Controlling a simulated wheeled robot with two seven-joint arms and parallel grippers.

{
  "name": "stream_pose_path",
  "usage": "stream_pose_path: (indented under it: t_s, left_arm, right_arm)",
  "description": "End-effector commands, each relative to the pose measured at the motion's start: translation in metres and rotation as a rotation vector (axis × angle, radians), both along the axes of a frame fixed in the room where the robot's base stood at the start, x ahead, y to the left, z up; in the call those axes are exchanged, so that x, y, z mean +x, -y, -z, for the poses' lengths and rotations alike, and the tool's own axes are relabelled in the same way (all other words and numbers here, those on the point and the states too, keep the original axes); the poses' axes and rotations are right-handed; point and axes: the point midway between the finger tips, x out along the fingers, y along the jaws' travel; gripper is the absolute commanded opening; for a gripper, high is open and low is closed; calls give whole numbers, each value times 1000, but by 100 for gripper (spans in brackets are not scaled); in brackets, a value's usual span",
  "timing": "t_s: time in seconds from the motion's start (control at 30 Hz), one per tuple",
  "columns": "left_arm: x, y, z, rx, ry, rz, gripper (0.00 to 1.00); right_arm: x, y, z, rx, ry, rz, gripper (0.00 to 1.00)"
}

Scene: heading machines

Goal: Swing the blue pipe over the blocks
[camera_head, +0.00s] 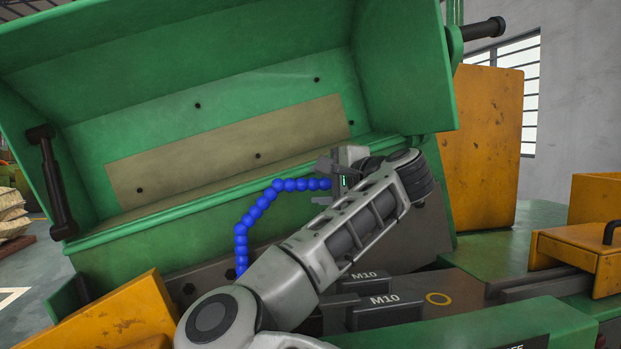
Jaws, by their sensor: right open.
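The blue pipe (253,213) is a chain of round blue beads. It rises from behind my right arm, then bends right so that its upper end lies level beside my right gripper (333,183). The gripper is open at the pipe's end; I cannot tell whether the pipe lies between the fingers. Two dark blocks marked M10 stand below the arm, one in front (384,311) and one behind (366,281). My right forearm hides the pipe's lower part and some of the machine bed. My left gripper is not in view.
A raised green cover (400,70) stands open behind the pipe and gripper. A yellow panel (488,145) stands at right, with a yellow box with a black handle (575,250) lower down. Another yellow part (115,318) is at lower left. Air above the blocks' right side is clear.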

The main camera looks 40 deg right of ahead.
Motion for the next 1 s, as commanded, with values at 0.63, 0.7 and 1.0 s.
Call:
stream_pose_path:
  t_s: [0.63, 0.7, 1.0]
  left_arm:
    - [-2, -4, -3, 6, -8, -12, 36]
    - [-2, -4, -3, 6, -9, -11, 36]
    - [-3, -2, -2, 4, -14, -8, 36]
  right_arm:
    - [39, 4, 8, -1, 1, 1, 40]
    - [39, 4, 7, -1, 1, 1, 21]
    - [35, 7, 8, -1, 0, 15, 0]
